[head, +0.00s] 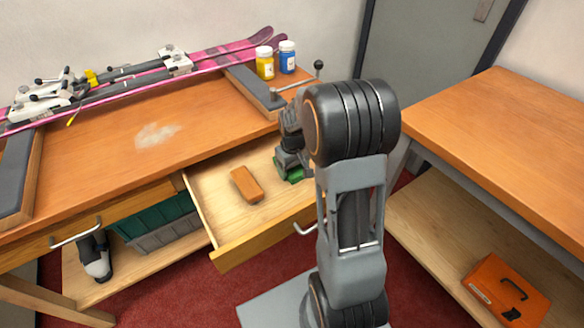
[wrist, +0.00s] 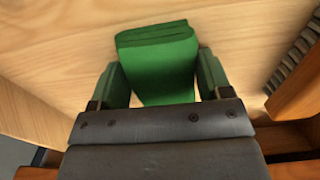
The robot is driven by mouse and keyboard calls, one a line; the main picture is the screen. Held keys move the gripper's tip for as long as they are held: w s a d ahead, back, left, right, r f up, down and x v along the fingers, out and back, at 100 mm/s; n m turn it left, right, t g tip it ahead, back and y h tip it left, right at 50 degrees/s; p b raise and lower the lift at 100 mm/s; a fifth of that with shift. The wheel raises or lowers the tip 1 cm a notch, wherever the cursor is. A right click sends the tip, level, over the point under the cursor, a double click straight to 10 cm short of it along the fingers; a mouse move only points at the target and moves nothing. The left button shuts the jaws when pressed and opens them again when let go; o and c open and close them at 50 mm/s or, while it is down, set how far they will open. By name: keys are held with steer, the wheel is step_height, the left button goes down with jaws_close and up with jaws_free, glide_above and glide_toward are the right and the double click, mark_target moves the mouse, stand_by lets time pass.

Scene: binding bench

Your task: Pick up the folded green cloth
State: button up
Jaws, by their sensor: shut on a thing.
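The folded green cloth (wrist: 160,62) lies in the open drawer (head: 222,215), between my gripper's fingers in the wrist view. My gripper (wrist: 158,85) reaches down into the drawer and is shut on the cloth, one finger on each side. In the head view my gripper (head: 291,172) is partly hidden by my own arm, and only a small bit of green shows beneath it. The cloth appears to be at the drawer's wooden floor; I cannot tell whether it touches it.
An orange-brown block (head: 246,185) lies in the drawer, left of my gripper. Skis (head: 130,80), a yellow jar (head: 265,63) and a blue jar (head: 287,57) are on the bench (head: 95,165). A second table (head: 505,120) stands right, an orange case (head: 507,290) on its shelf.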

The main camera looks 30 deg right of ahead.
steer(key=shift+r, duration=0.7)
steer(key=s+a+r+p, duration=0.3)
steer(key=s+a+r, duration=0.5)
steer(key=s+r, duration=0.3)
steer(key=shift+a+r, duration=0.3)
steer(key=shift+a, duration=0.1)
steer(key=shift+w, duration=0.1)
steer(key=shift+o, duration=1.4)
steer(key=shift+c, duration=1)
